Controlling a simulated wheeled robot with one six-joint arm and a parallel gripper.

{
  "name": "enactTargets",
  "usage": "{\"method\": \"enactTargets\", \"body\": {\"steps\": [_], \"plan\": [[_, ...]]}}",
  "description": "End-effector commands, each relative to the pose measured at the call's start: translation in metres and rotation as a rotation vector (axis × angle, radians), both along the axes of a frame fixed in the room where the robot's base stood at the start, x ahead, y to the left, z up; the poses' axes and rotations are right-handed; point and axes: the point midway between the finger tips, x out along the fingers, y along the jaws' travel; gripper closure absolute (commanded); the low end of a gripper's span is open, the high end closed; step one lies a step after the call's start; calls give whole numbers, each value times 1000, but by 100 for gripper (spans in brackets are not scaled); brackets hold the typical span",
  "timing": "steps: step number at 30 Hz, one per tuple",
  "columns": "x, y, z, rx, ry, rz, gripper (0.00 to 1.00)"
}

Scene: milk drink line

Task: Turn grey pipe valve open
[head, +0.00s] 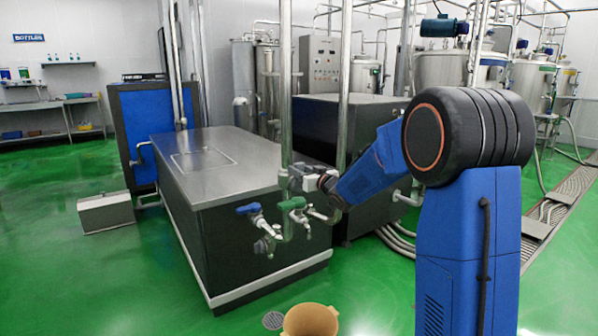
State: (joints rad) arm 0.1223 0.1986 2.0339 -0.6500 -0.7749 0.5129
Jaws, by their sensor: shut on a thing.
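My gripper (294,181) is at the front right corner of the steel-topped unit, beside the upright pipes. It is small in the head view and is shut on what looks like the grey valve's handle. The gripper mostly hides that handle, so its angle cannot be told. A valve with a blue handle (248,208) is just left of and below my gripper. A valve with a green handle (292,203) is directly below my gripper. Both sit on the same cluster of steel pipes.
The steel-topped unit (190,150) stands left of the pipes. A dark cabinet (345,112) is behind my arm. A tan bucket (311,320) and a floor drain (273,320) are in front. The green floor (100,270) at left front is clear. Hoses lie on the right.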

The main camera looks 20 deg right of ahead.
Motion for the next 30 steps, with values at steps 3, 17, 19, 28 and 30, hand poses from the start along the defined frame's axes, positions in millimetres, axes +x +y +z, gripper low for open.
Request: {"method": "enactTargets", "body": {"steps": [3, 17, 19, 28, 30], "plan": [[0, -1, -2, 2, 5, -3, 52], [-13, -5, 0, 0, 1, -2, 52], [-23, -8, 0, -1, 0, -2, 52], [-79, -28, 0, 1, 1, -4, 52], [-93, -32, 0, 0, 1, -4, 52]]}}
